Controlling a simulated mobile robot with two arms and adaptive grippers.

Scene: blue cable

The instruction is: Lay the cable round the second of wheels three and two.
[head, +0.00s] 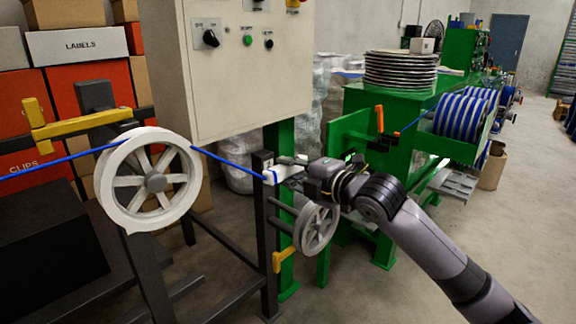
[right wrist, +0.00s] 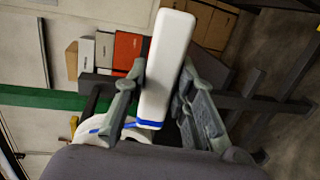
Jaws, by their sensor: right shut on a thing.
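The blue cable (head: 228,162) comes in from the left edge, meets the upper part of the large white wheel (head: 112,190), and slopes down right to my right gripper. I cannot tell how it sits in the wheel's rim. My right gripper (head: 284,170) is shut on a white block (head: 279,174) at the cable's end. In the right wrist view the white block (right wrist: 166,65) lies between both fingers, with blue at its lower end. A smaller wheel (head: 317,228) is just below my right gripper, with no cable seen on it. No wheel numbers show. My left gripper is out of view.
A grey control cabinet (head: 255,85) hangs behind, between the wheels. A dark post (head: 265,230) and a yellow bracket (head: 281,260) stand left of the smaller wheel. A green machine (head: 395,110) with blue cable spools (head: 462,115) is at right. Open floor lies front right.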

